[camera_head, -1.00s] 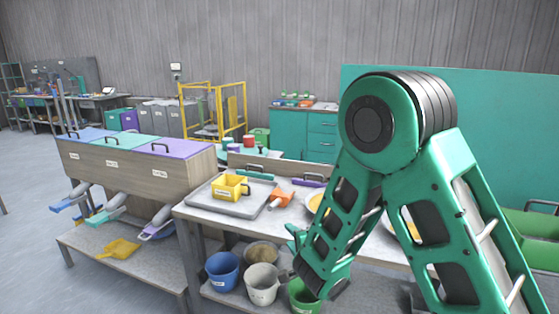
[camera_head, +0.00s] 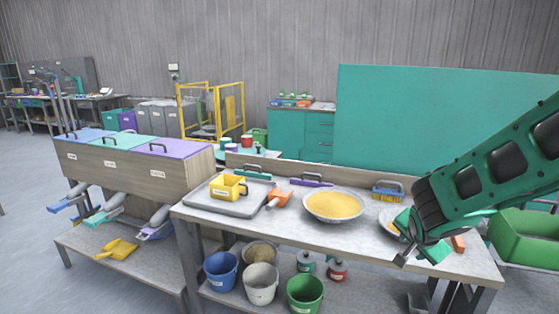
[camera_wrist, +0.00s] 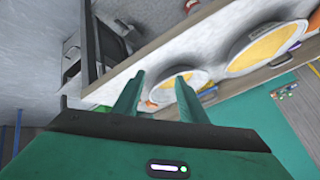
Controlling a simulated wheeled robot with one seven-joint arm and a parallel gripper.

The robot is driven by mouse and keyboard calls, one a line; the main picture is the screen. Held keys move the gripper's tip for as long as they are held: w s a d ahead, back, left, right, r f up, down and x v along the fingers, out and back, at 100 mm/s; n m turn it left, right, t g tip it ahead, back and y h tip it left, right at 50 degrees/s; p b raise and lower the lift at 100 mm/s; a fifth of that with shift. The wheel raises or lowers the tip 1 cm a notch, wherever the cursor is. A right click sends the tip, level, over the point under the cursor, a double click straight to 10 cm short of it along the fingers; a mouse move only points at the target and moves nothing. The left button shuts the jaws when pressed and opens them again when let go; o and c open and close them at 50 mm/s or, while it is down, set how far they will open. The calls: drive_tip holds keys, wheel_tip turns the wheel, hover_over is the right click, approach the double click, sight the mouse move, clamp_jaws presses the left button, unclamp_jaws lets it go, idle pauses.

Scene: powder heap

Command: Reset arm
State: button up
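My gripper (camera_head: 412,250) is at the right end of the workbench (camera_head: 330,238) in the head view, with my green arm reaching in from the right edge. In the wrist view its two fingers (camera_wrist: 160,82) stand apart with nothing gripped between them. A large grey bowl (camera_head: 334,206) of yellow powder stands on the bench to the left of my gripper. A second bowl (camera_head: 386,222) with yellow powder is partly hidden behind my gripper. Bowls of yellow powder (camera_wrist: 268,48) also show beyond the fingers in the wrist view.
A blue brush (camera_head: 387,190) is at the bench's back. Buckets (camera_head: 261,284) stand on the lower shelf. A green crate (camera_head: 525,236) is at the right.

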drive_tip(key=s+d+r+n+g, duration=0.2)
drive_tip(key=s+d+g, duration=0.35)
drive_tip(key=s, duration=0.75)
drive_tip(key=s+r+n+g+y, duration=0.1)
drive_tip(key=s+n+y, duration=0.1)
drive_tip(key=s, duration=0.7)
drive_tip(key=s+r+n+g+y, duration=0.1)
drive_tip(key=s+n+y, duration=0.1)
drive_tip(key=s, duration=0.7)
drive_tip(key=shift+s+a+r, duration=0.25)
drive_tip(key=shift+s+a, duration=0.1)
drive_tip(key=shift+a, duration=0.05)
drive_tip(key=shift+w+f, duration=0.25)
drive_tip(key=shift+w, duration=0.35)
